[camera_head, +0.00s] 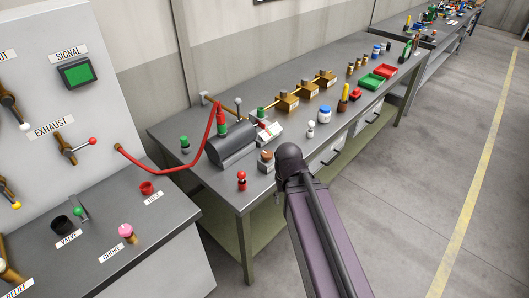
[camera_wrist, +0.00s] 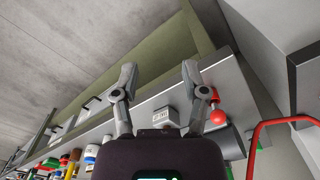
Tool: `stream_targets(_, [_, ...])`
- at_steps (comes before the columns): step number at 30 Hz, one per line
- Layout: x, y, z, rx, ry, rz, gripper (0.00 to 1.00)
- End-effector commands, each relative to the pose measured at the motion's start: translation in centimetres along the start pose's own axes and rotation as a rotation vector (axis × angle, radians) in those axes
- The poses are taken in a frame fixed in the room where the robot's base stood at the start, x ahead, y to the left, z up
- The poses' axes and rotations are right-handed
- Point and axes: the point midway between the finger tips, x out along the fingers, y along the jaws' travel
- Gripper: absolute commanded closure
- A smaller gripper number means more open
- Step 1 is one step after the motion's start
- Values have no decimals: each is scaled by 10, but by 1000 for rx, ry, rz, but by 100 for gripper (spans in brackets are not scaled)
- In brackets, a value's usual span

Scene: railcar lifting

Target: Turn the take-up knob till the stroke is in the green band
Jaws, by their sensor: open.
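My gripper (camera_wrist: 159,75) is open, with its two fingers apart and nothing between the tips. In the head view my arm hides most of it near the front edge of the bench. A grey block with a brown round top (camera_head: 266,159), possibly the take-up knob, stands by that edge. A small labelled block (camera_wrist: 166,116) shows between the finger bases in the wrist view. A grey cylinder (camera_head: 232,146) lies behind, with a white marked plate (camera_head: 269,133) at its right end. The stroke reading is too small to tell.
A red-topped piece (camera_head: 242,180) stands left of the brown-topped block; a red ball (camera_wrist: 217,117) shows beside the right finger. A red hose (camera_head: 198,152) runs from the control panel (camera_head: 85,75) to the cylinder. Bottles and trays (camera_head: 372,80) stand farther along. The floor at right is clear.

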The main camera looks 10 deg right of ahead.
Motion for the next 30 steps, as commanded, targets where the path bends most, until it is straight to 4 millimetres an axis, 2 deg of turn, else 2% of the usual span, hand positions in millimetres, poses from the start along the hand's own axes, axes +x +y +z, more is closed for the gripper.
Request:
stream_targets(5, [0,0,0,0,0,0,43])
stream_targets(9, [-1,0,-2,-8,0,0,1])
stream_targets(14, [-5,-1,-17,-66,0,0,0])
stream_targets(20, [-16,-1,-60,-253,0,0,0])
stream_targets(30, [-44,-1,-168,-763,1,-1,0])
